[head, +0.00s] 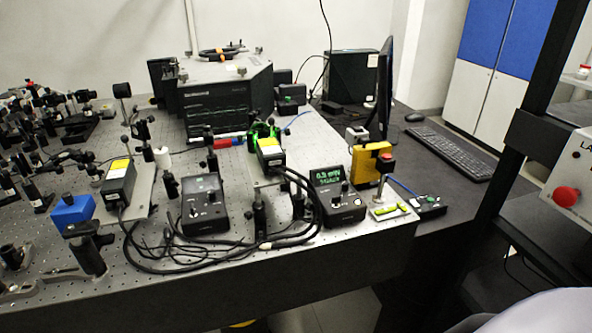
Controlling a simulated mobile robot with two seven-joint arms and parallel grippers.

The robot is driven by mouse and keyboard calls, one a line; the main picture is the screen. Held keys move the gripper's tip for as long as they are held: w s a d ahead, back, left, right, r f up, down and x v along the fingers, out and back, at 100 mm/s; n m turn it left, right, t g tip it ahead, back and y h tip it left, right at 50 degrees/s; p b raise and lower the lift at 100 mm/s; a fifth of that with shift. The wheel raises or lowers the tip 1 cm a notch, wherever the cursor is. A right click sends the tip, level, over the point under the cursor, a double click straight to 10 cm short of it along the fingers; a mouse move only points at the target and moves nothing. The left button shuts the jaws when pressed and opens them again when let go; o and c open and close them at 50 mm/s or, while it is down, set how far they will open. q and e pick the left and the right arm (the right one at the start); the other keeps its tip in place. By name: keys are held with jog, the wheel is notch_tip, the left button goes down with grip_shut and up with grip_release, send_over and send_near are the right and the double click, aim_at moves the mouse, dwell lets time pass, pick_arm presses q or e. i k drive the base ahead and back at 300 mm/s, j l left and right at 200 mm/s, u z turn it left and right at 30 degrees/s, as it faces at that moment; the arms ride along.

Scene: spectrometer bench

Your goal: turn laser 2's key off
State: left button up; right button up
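Two black laser controllers stand on the perforated optical bench (330,245). The right controller (338,198) has a lit green readout with small knobs or a key below it. The left controller (204,205) has a dark display and similar small controls. A similar laser head (118,180) lies left of the left controller. Neither of my grippers is in view.
Black cables (180,255) loop along the front of the bench. A yellow box with a red button (371,163) and a small level (390,210) stand right of the lit controller. A dark rack post (530,130) and a panel with a red knob (567,197) are at right.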

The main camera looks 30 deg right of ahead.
aim_at(337, 199)
jog(key=z, duration=1.15)
jog(key=j+z, duration=0.2)
